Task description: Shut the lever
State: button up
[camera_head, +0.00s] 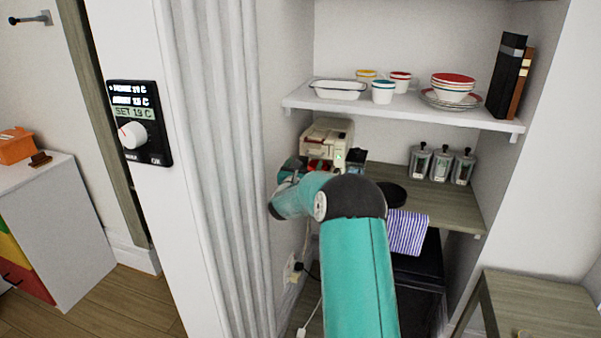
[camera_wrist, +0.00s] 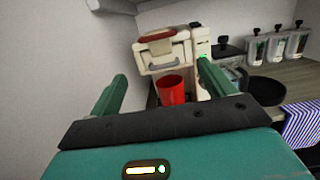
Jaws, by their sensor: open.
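A cream capsule-type coffee machine (camera_head: 327,130) stands at the back left of the lower shelf. It also shows in the wrist view (camera_wrist: 146,60), where its top carries a brownish-red pad (camera_wrist: 157,36) and a grey looped lever (camera_wrist: 163,63) on the front. The lever's exact position is hard to tell. A red cup (camera_wrist: 171,89) stands below the machine's front. My gripper (camera_wrist: 161,72) is open and empty, facing the machine, its two fingers spread to either side and apart from the lever. In the head view my arm hides most of the gripper.
A dark round pan (camera_head: 391,194), several lidded canisters (camera_head: 441,166) and a striped cloth (camera_head: 407,232) are on the right of the lower shelf. An upper shelf (camera_head: 430,117) with bowls overhangs it. A white wall closes the left side.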

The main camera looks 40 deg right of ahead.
jog(key=shift+v, duration=2)
